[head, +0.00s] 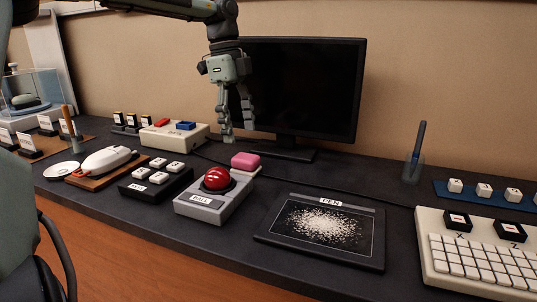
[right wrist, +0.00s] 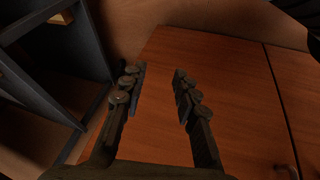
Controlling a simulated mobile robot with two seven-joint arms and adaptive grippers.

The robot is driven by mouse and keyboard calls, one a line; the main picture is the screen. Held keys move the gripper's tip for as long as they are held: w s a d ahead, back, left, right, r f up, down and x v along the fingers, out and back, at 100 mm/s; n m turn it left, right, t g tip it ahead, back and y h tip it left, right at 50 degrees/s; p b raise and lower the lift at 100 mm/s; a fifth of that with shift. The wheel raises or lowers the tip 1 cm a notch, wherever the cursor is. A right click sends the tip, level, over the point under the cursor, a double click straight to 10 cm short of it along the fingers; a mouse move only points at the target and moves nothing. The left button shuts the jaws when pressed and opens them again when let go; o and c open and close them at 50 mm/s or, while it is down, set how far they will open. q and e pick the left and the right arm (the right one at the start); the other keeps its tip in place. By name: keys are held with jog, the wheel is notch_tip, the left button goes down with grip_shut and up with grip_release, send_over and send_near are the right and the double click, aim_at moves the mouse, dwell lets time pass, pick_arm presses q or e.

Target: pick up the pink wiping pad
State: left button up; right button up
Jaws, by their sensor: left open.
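The pink wiping pad (head: 246,161) lies on the dark desk, just behind the grey trackball unit with the red ball (head: 216,179). My left gripper (head: 238,138) hangs fingers-down above the desk, slightly left of and behind the pad in the head view. It is open and empty, and does not touch the pad. My right gripper (right wrist: 158,85) shows in the right wrist view, with its two fingers apart and nothing between them. It faces a reddish wooden cabinet front (right wrist: 205,95), away from the pad.
A black monitor (head: 305,90) stands behind the pad. A black pen tablet (head: 325,230) with white grains lies to the right. A beige box with red and blue buttons (head: 174,135) and a black key block (head: 155,183) stand left. A keyboard (head: 480,262) is at far right.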

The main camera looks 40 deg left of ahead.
aim_at(245, 156)
pick_arm(q)
jog(key=shift+w+f, duration=0.15)
jog(key=shift+f, duration=0.1)
jog(key=shift+s+d+f, duration=0.1)
jog(key=shift+d+f, duration=0.05)
jog(key=shift+f, duration=0.45)
jog(key=shift+s+d+f, duration=0.1)
jog(key=shift+f, duration=0.45)
jog(key=f, duration=0.2)
jog(key=d+f, duration=0.1)
jog(key=f, duration=0.1)
jog(key=shift+f, duration=0.4)
jog(key=shift+w, duration=0.1)
jog(key=c, duration=1.1)
jog(key=shift+r, duration=0.1)
pick_arm(e)
jog(key=shift+w+a+r+t, duration=0.25)
jog(key=shift+w+a+t, duration=0.25)
jog(key=shift+w, duration=0.4)
jog(key=shift+a, duration=0.1)
